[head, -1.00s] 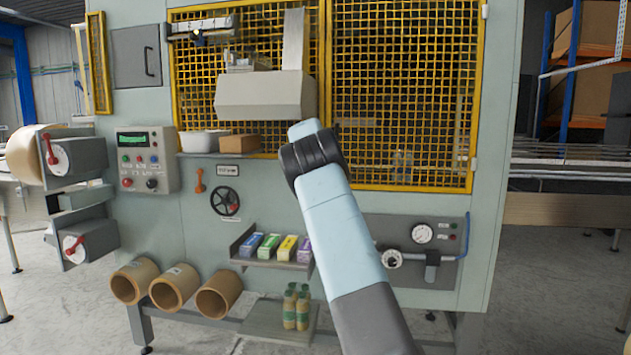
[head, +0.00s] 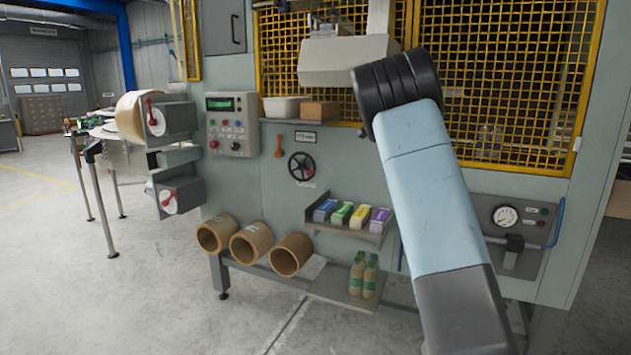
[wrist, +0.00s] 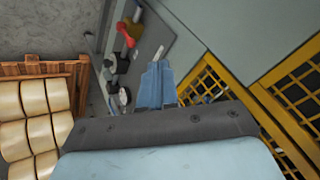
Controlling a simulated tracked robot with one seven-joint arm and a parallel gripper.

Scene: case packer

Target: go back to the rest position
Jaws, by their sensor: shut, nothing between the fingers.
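My gripper (wrist: 156,68) shows in the wrist view as two blue-grey fingers close together, shut and empty. It appears in front of the case packer's grey-green face, near the gauge panel (wrist: 155,45); I cannot tell the distance. In the head view my arm rises from the lower right, bent at a dark joint in front of the yellow mesh guard (head: 520,90). The gripper itself is hidden there.
The case packer (head: 350,165) fills the middle and right. A small shelf (head: 345,229) holds several coloured boxes, with bottles (head: 364,278) below and cardboard tubes (head: 252,243) left. Open floor (head: 100,310) lies to the left. Cream sacks (wrist: 35,130) show in the wrist view.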

